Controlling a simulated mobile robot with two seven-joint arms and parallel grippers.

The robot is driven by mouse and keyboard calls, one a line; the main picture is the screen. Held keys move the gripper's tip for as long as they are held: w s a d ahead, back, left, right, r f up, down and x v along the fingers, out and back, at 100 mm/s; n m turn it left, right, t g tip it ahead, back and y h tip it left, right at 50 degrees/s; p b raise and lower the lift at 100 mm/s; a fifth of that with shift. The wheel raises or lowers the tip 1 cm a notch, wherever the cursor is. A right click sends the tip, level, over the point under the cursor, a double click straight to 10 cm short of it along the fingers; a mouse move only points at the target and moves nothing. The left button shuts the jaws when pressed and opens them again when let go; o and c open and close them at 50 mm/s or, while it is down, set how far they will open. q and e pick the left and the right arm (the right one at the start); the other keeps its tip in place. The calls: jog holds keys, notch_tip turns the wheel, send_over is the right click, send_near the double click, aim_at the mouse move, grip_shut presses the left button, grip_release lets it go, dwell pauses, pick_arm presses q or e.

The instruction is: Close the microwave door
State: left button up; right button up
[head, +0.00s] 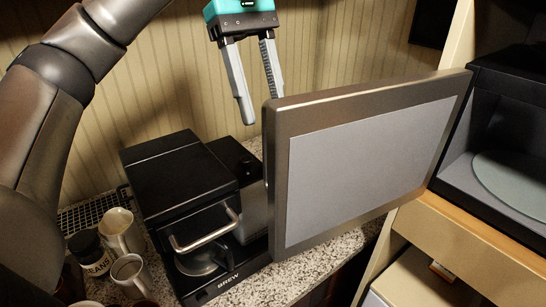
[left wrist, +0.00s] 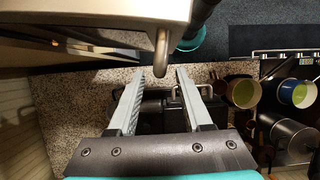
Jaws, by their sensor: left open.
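The microwave door (head: 365,165) stands wide open in the head view, its grey inner panel facing me. The microwave (head: 510,140) is at the right, with a round turntable plate (head: 515,178) inside its dark cavity. My left gripper (head: 262,111) points down at the door's free upper-left corner, on the far side of the door. Its fingers are open and nothing is held. In the left wrist view, a curved metal bar, apparently the door handle (left wrist: 161,52), appears near the gap between the fingertips (left wrist: 160,73). I cannot tell whether they touch. My right gripper is not in view.
A black coffee maker (head: 180,175) stands on the granite counter (head: 345,245), close to the door's left edge. Several mugs (head: 122,232) stand at the lower left. The striped wall (head: 345,45) is behind. A wooden shelf (head: 460,235) carries the microwave.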

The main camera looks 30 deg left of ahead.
aim_at(270, 134)
pick_arm(q)
jog(key=shift+b+x, duration=1.25)
jog(key=shift+x, duration=2)
jog(key=shift+c, duration=0.3)
jog(key=shift+c, duration=0.8)
grip_shut()
